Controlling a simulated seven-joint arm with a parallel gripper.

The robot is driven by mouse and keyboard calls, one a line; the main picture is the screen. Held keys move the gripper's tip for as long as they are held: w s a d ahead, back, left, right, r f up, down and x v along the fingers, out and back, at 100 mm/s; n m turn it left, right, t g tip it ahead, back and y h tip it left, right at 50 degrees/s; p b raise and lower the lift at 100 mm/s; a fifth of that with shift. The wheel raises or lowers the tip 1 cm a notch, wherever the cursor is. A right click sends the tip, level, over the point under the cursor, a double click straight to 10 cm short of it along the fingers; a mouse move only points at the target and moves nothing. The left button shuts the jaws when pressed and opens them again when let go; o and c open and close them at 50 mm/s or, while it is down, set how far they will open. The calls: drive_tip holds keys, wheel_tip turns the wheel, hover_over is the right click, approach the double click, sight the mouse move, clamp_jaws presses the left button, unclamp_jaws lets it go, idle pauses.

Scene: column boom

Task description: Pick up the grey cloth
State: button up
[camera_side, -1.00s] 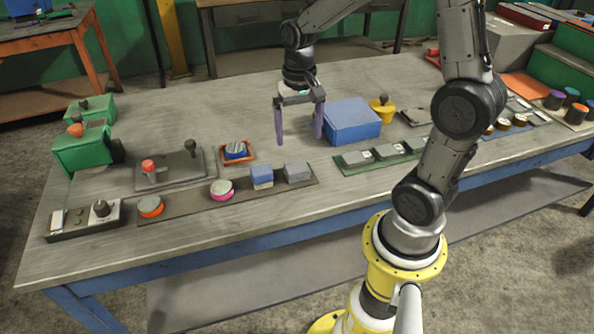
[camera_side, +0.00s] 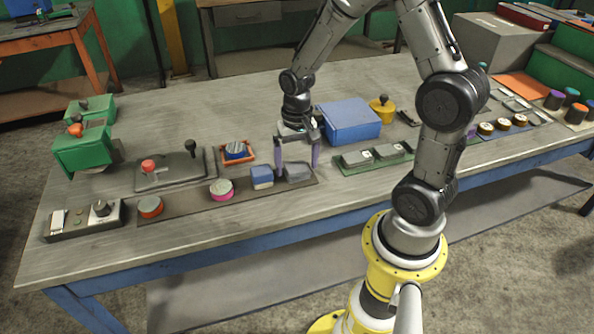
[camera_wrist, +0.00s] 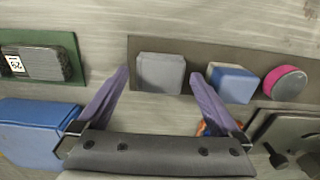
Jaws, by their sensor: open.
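The grey cloth (camera_side: 298,174) looks like a small folded grey block on the right end of a dark brown mat (camera_side: 196,205). In the wrist view the cloth (camera_wrist: 160,73) lies in the gap between the fingertips, with clear space on both sides. My gripper (camera_side: 297,167) is open and points down, with its purple fingers on either side of the cloth. The wrist view also shows my gripper (camera_wrist: 160,75) empty. The exact height of the fingertips above the mat is hard to tell.
A blue and white folded item (camera_side: 261,177) lies just left of the cloth, close to one finger. A pink-rimmed round item (camera_side: 221,190) is further left. A blue box (camera_side: 350,125) stands behind right, and a green tray (camera_side: 375,160) lies to the right.

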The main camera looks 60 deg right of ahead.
sight(297, 166)
drive_tip(key=c, duration=1.2)
drive_tip(key=shift+r, duration=0.1)
drive_tip(key=shift+c, duration=0.2)
drive_tip(key=shift+r, duration=0.45)
wheel_tip(297, 166, up, 2)
drive_tip(key=shift+r, duration=0.1)
drive_tip(key=s+a+r, duration=0.4)
drive_tip(key=s+r, duration=0.5)
drive_tip(key=s, duration=0.4)
drive_tip(key=shift+s+a+r, duration=0.15)
drive_tip(key=shift+r, duration=0.25)
